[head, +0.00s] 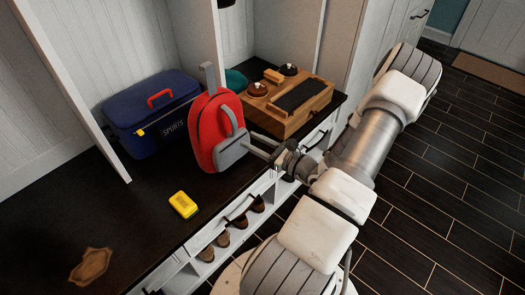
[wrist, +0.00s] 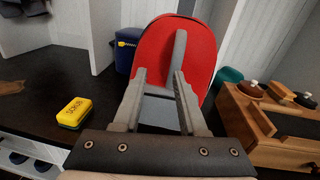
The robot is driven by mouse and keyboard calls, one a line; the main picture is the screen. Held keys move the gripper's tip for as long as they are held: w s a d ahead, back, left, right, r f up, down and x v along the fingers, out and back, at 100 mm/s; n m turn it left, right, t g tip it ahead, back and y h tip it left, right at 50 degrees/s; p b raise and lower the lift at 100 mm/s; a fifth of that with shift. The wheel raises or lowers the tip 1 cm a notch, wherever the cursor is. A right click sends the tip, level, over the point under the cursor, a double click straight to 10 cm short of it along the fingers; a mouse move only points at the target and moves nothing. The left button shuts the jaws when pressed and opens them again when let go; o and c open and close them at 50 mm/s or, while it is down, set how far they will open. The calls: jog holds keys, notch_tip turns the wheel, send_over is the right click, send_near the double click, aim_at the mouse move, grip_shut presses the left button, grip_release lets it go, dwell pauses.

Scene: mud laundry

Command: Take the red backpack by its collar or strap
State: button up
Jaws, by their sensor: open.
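The red backpack (head: 202,122) stands upright on the dark bench top, with a grey front pocket (head: 229,153) and a grey strap (head: 231,118) on its front. A grey loop rises above its top. My gripper (head: 250,146) is open at the front of the backpack, close to the strap and pocket. In the wrist view, the backpack (wrist: 152,45) fills the upper middle, beyond my open gripper (wrist: 160,80). The strap (wrist: 180,48) runs down toward the right fingertip. Whether a finger touches it, I cannot tell. The fingers partly hide the pocket.
A blue sports bag (head: 150,112) stands left of the backpack. A wooden box (head: 290,105) with dark knobs stands right of it. A yellow scrub block (head: 183,204) and a brown flat piece (head: 91,266) lie on the bench. Shoes (head: 222,239) sit in cubbies below.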

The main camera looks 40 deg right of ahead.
aim_at(235, 136)
jog(key=w, duration=0.3)
jog(key=w+f+m+h+b, duration=0.1)
jog(key=w, duration=0.3)
jog(key=w+d+f+m+h, duration=0.1)
jog(key=w, duration=0.2)
jog(key=shift+w+d+t, duration=0.1)
jog(key=shift+w+t, duration=0.2)
jog(key=shift+w, duration=0.05)
grip_shut()
dwell(0.5)
jog(key=shift+r, duration=0.1)
